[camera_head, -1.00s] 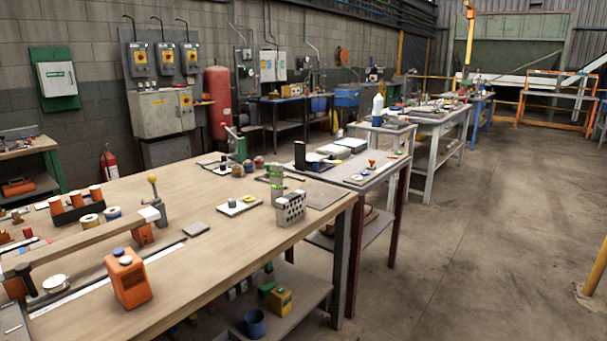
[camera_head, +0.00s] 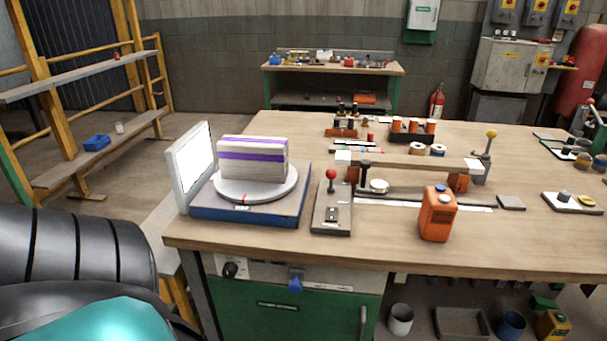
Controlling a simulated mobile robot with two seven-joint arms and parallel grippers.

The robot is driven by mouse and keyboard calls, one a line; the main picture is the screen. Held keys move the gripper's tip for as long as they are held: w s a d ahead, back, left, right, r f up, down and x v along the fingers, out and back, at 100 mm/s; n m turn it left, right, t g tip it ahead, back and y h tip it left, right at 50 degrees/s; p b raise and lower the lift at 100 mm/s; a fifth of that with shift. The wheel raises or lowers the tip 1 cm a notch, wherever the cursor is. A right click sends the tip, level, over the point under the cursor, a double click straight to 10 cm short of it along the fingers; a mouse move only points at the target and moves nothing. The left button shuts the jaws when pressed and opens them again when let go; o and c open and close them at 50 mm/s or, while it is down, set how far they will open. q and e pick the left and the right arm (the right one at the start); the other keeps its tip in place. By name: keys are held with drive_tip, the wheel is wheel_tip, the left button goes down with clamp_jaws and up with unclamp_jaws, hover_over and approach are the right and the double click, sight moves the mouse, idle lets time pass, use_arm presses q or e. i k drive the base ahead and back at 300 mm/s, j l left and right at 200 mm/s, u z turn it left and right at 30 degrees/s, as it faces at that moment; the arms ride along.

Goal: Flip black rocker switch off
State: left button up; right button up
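A grey control box (camera_head: 341,225) lies on the wooden workbench, just right of a blue-based turntable. It has a red-knobbed lever (camera_head: 331,175) standing up at its back. A small dark part, which looks like the black rocker switch (camera_head: 331,214), sits on the box in front of the lever. It is too small to tell which way it is tipped. A black and teal part of my body fills the lower left, apart from the bench. Neither gripper shows.
The turntable (camera_head: 262,193) carries a wrapped block (camera_head: 253,165), with a white screen (camera_head: 190,165) at its left. An orange device (camera_head: 438,215) stands right of the control box. The wooden bench top (camera_head: 385,245) is clear along its front edge between them.

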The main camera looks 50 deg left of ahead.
sight(331, 215)
drive_tip(key=u, duration=1.4)
